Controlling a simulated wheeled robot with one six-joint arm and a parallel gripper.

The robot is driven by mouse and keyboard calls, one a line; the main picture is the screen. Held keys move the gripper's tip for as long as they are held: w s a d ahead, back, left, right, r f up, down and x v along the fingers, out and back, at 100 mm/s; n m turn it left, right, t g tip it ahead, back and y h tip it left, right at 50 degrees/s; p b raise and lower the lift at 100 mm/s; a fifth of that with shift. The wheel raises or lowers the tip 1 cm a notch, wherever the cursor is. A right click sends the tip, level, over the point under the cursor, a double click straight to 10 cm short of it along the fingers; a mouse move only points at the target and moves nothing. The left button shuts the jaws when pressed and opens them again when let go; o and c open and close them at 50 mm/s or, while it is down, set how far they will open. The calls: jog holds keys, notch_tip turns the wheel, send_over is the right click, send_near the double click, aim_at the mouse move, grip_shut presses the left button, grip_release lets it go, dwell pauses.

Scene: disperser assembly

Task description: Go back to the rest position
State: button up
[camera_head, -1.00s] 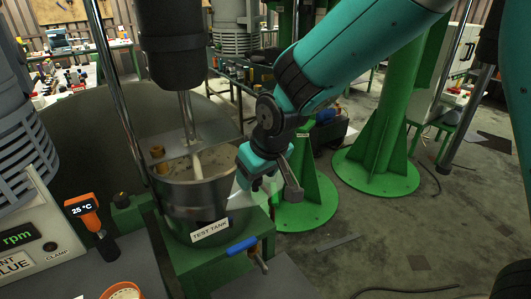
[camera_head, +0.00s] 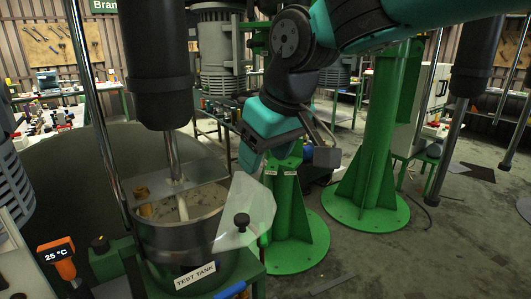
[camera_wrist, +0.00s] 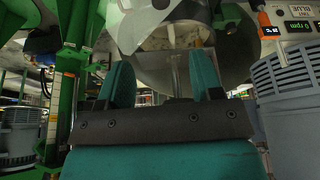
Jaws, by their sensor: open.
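My gripper (camera_wrist: 163,85) shows in the wrist view with its two teal fingers apart and nothing between them. In the head view my gripper (camera_head: 252,158) hangs in the air to the right of the disperser shaft, above and beyond the clear lid flap. The steel test tank (camera_head: 190,240) stands at the lower left of the head view, labelled TEST TANK. The clear flap (camera_head: 252,200) with a black knob (camera_head: 242,222) sits at the tank's right side. The shaft (camera_head: 172,152) reaches down into the tank from the black housing (camera_head: 155,70).
An orange thermometer (camera_head: 62,262) reading 25 °C is at lower left. Green columns (camera_head: 375,140) with wide round feet stand behind and to the right. A grey motor (camera_head: 226,50) is at the back. The floor (camera_head: 400,260) at lower right is mostly clear.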

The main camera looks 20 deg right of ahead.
dwell(0.3)
jog(key=s+d+f+n+g+y, duration=0.1)
jog(key=s+f, duration=0.3)
jog(key=s, duration=0.4)
jog(key=s+f+g+y, duration=0.1)
jog(key=s+f+g, duration=0.2)
jog(key=s, duration=0.6)
jog(key=shift+s+d+f+n, duration=0.2)
jog(key=shift+d+f+n, duration=0.2)
jog(key=shift+f, duration=0.15)
